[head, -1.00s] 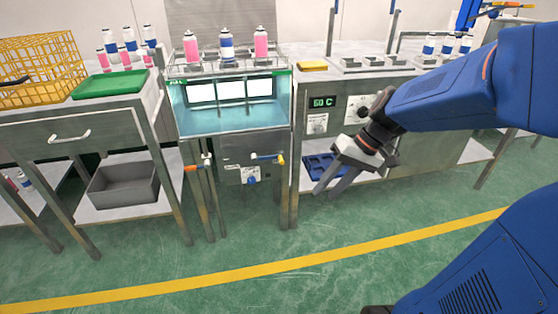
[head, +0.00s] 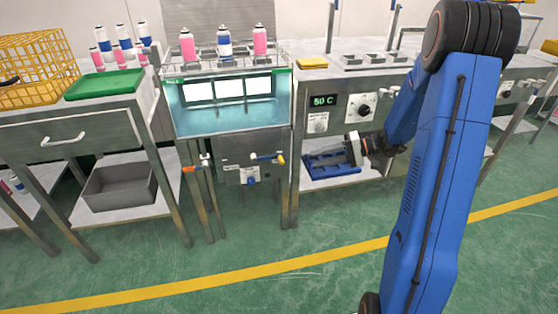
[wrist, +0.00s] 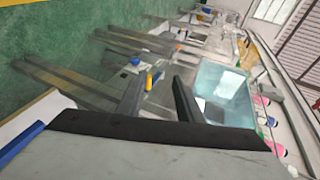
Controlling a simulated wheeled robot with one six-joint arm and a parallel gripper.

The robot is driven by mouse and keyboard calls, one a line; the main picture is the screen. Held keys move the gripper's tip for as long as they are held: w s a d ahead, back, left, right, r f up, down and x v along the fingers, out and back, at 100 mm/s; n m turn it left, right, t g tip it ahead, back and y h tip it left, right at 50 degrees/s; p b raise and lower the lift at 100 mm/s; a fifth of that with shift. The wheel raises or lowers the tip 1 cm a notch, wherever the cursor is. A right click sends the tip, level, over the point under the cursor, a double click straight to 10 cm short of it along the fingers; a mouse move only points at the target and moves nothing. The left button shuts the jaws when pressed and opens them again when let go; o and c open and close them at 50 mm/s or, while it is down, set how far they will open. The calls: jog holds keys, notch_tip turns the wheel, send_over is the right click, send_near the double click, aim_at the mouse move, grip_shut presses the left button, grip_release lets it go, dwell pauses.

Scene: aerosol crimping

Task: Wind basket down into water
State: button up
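The wire basket (head: 215,72) holds three cans, pink (head: 188,46), blue and white (head: 224,42) and pink (head: 260,42), upright above the water bath (head: 232,118). The basket appears above the water. Below the bath, a valve has a yellow-tipped handle (head: 280,159) and a blue knob (head: 252,180). My gripper (head: 350,150) is right of the bath, in front of the lower cabinet, apart from the handle. In the wrist view its two fingers (wrist: 158,85) are spread with nothing held; the yellow handle (wrist: 149,80) shows beyond the gap.
The cabinet to the right has a 50 C display (head: 324,100) and a black dial (head: 363,110). A blue tray (head: 328,167) lies on its lower shelf. At left are a green tray (head: 105,84), a yellow wire crate (head: 35,68) and a grey bin (head: 118,186). Floor in front is clear.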

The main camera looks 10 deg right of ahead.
jog(key=w+d+f+t, duration=0.2)
jog(key=w+d+f, duration=0.1)
jog(key=w, duration=0.1)
send_near(281, 158)
jog(key=shift+m+y, duration=0.3)
jog(key=shift+m, duration=0.1)
jog(key=x, duration=0.5)
jog(key=f+x, duration=0.1)
jog(key=x, duration=0.4)
jog(key=shift+s+d+f, duration=0.1)
jog(key=shift+f, duration=0.15)
grip_shut()
